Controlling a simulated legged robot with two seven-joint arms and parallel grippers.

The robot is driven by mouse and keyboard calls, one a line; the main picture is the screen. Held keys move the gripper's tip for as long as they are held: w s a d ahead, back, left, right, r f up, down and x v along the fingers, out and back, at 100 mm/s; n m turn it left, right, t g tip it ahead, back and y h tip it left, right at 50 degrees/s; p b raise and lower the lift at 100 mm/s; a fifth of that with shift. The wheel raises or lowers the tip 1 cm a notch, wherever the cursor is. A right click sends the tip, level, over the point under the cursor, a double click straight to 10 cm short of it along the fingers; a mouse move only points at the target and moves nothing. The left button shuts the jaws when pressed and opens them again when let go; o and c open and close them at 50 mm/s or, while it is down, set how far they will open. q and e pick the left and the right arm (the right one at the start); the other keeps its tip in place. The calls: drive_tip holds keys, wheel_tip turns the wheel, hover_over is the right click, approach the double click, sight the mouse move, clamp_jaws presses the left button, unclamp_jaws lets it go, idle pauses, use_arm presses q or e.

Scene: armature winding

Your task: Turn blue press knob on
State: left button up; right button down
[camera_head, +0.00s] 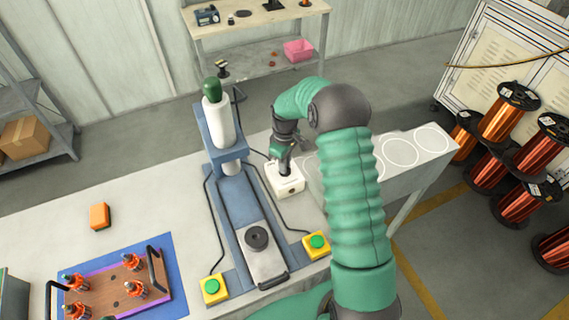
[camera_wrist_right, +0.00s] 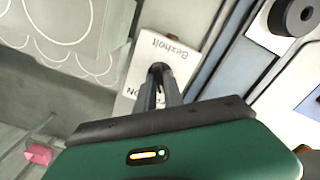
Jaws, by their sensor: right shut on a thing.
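A white control box (camera_head: 288,188) stands on the bench just right of the blue press (camera_head: 240,205). In the right wrist view the box (camera_wrist_right: 182,50) shows the print "Bexholt" and part of the word "ON". My right gripper (camera_head: 286,167) reaches down onto the top of the box. In the right wrist view its fingers (camera_wrist_right: 160,75) are close together at the middle of the box face, shut on the knob there. The fingers hide the knob, so I cannot see its colour or which way it points. My left gripper is not in view.
Two yellow boxes with green buttons (camera_head: 213,288) (camera_head: 317,242) flank the press front. An orange block (camera_head: 100,216) and a blue mat (camera_head: 174,274) with a wooden tray of armatures lie at left. Copper spools (camera_head: 507,118) stand at far right. Marked circles (camera_head: 400,151) cover the grey surface beyond my right arm.

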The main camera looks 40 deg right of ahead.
drive_tip(key=shift+d+r+m, duration=0.15)
drive_tip(key=shift+m, duration=0.15)
drive_tip(key=shift+r+m+p, duration=0.1)
drive_tip(key=shift+m+p, duration=0.4)
drive_tip(key=shift+m, duration=0.5)
drive_tip(key=m+p, duration=0.1)
drive_tip(key=m, duration=0.2)
drive_tip(key=shift+w, duration=0.1)
drive_tip(key=m+p, duration=0.1)
drive_tip(key=m, duration=0.3)
drive_tip(key=shift+m, duration=0.4)
drive_tip(key=shift+m+p, duration=0.3)
drive_tip(key=shift+m, duration=1.4)
drive_tip(key=shift+w+d, duration=0.1)
drive_tip(key=c, duration=1.5)
unclamp_jaws()
drive_tip(key=shift+o, duration=0.2)
